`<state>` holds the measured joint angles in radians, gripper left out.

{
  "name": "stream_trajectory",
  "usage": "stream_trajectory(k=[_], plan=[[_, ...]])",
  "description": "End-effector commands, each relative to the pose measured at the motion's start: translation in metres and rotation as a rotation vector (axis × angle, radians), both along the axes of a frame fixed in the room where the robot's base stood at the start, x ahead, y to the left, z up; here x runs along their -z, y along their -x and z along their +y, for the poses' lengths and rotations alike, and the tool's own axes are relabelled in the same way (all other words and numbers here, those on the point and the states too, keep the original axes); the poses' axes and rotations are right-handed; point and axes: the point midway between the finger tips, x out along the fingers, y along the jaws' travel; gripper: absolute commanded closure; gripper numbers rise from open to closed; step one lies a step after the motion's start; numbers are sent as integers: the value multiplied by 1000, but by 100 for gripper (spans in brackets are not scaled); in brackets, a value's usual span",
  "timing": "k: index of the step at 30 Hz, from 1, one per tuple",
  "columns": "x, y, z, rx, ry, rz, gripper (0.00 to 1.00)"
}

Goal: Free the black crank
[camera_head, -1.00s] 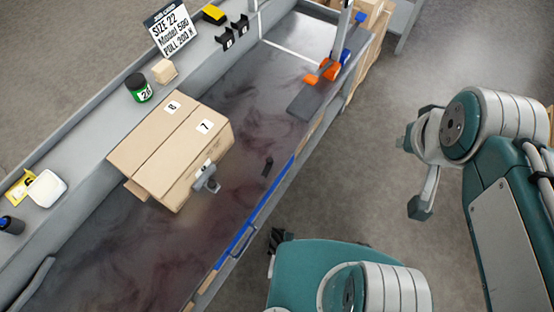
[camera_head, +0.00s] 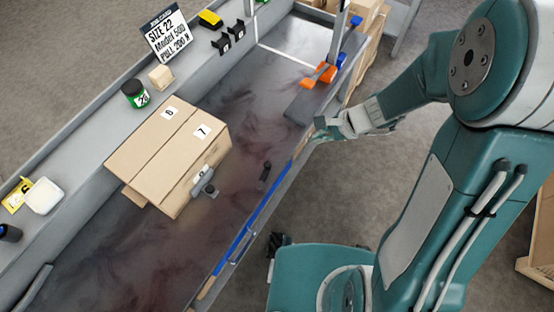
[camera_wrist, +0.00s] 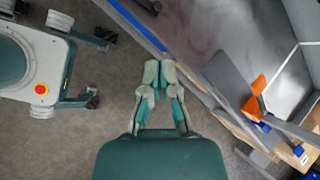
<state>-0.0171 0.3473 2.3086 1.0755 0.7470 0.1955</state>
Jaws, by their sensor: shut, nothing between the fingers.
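A small black upright piece (camera_head: 265,171), which looks like the black crank, stands on the dark bench top near its front edge. A grey bracket-like fitting (camera_head: 206,184) sits against the front right side of a cardboard box (camera_head: 160,140) marked 6 and 7. Whether the black piece joins the fitting cannot be told. My gripper (camera_head: 318,130) is at the bench's front edge, to the right of the black piece and apart from it. In the wrist view its fingers (camera_wrist: 161,76) are together and empty, over the floor beside the bench edge.
An orange and blue tool (camera_head: 318,76) stands at the bench's far end beside a dark grey plate (camera_head: 303,107). A blue strip (camera_head: 240,236) runs along the front edge. A green jar (camera_head: 135,94) and sign (camera_head: 169,34) stand on the back ledge. The bench's middle is clear.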

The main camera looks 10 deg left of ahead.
Motion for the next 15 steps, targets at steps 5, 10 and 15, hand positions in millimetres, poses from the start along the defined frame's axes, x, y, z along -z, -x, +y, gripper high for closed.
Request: stream_trajectory(k=[5,10,15], plan=[[68,-7,7,218,-51,189,100],[111,-7,10,370,-68,304,100],[126,-6,9,425,-70,342,100]])
